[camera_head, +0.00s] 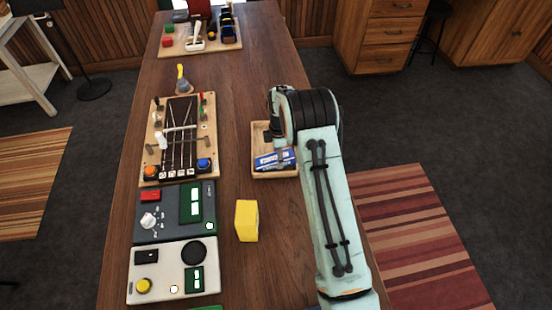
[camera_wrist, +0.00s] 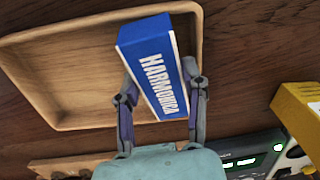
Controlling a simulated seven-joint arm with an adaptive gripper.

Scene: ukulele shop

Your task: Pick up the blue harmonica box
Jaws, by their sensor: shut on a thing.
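The blue harmonica box (camera_wrist: 152,62) has white lettering reading HARMONICA on its face. In the wrist view my gripper (camera_wrist: 158,78) is shut on it, one finger on each side. In the head view the box (camera_head: 272,160) shows over the lower part of a shallow wooden tray (camera_head: 275,175), tilted a little. My arm comes in from the right and hides part of the tray and most of my gripper. The tray (camera_wrist: 55,50) also shows behind the box in the wrist view. I cannot tell whether the box touches the tray.
A yellow block (camera_head: 247,221) stands on the wooden table (camera_head: 240,100) left of my arm. Two control boxes (camera_head: 175,212) (camera_head: 172,272) and a stringed board (camera_head: 179,140) line the left side. A board with tools (camera_head: 200,42) lies at the far end. The table's middle is clear.

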